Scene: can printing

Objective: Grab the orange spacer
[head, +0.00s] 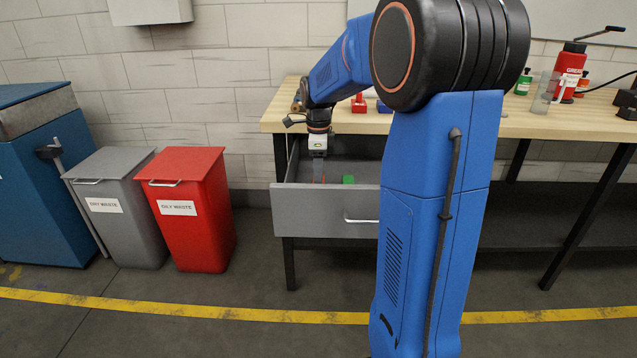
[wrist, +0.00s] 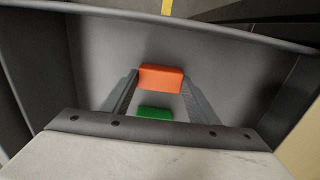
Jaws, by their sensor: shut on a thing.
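The orange spacer (wrist: 161,78) is a small block between my gripper's two fingertips in the wrist view, inside the open grey drawer (head: 325,210). My gripper (wrist: 160,84) is shut on it, with one finger at each side. In the head view my gripper (head: 319,178) reaches down into the drawer from above, and a bit of orange-red shows beside its tip. Whether the spacer touches the drawer floor I cannot tell.
A green block (wrist: 155,113) lies in the drawer close to the orange one; it also shows in the head view (head: 348,180). The drawer's walls surround my gripper. The wooden bench top (head: 520,122) is above the drawer. A red waste bin (head: 190,215) stands to the left.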

